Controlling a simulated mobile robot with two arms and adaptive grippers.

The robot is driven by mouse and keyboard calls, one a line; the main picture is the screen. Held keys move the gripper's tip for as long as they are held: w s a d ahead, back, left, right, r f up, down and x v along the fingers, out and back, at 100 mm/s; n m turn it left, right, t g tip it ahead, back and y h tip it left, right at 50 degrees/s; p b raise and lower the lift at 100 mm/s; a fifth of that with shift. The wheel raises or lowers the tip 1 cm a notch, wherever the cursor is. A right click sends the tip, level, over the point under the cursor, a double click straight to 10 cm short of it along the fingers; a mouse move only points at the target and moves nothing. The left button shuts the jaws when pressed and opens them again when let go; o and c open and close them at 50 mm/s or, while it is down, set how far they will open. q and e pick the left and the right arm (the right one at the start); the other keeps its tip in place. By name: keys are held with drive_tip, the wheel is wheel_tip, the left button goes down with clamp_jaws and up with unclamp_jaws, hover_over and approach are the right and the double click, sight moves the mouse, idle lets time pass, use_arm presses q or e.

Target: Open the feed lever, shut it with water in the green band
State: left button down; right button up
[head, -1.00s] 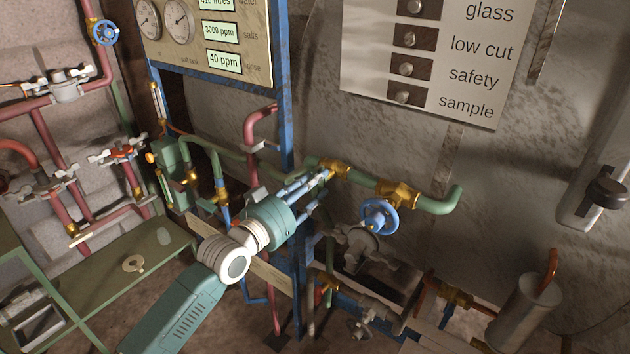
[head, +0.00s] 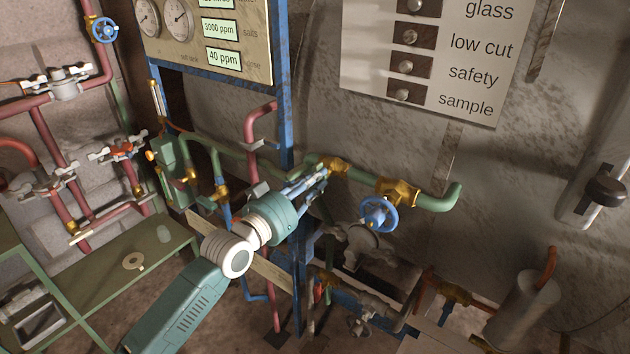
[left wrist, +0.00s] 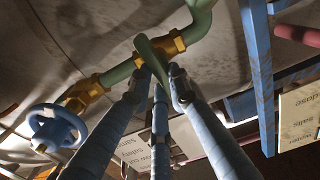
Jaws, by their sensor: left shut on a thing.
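A green lever (left wrist: 152,58) comes off a brass valve (left wrist: 160,45) on the green pipe in the left wrist view. The brass valve also shows in the head view (head: 336,166). My left gripper (head: 323,172) reaches it from the lower left. In the left wrist view its blue fingers (left wrist: 160,84) are shut around the lever; the fingertips hide part of it. The gauge panel (head: 255,75) stands at the top left of the head view. Its top readout is cut off by the frame edge, and no green band can be made out. My right gripper is not in view.
A blue post (head: 286,110) and a red pipe (head: 250,140) stand close behind the arm. A green bench (head: 150,255) lies at lower left.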

use_arm(q)
drive_tip(key=shift+w+a+n+p, duration=0.1)
drive_tip(key=shift+n+p, duration=0.05)
drive_tip(key=shift+n, duration=1.35)
drive_tip(key=shift+w+a+n+p, duration=0.1)
drive_tip(key=shift+a+n+p, duration=0.05)
drive_tip(key=shift+n, duration=1.35)
drive_tip(key=shift+w+a+n+p, duration=0.1)
drive_tip(key=shift+n+p, duration=0.05)
drive_tip(key=shift+n, duration=1.35)
drive_tip(key=c, duration=1.6)
unclamp_jaws()
drive_tip(key=shift+s+a, duration=0.1)
drive_tip(key=shift+a, duration=0.05)
drive_tip(key=v, duration=1.1)
drive_tip(key=shift+s+a, duration=0.2)
drive_tip(key=shift+s, duration=0.15)
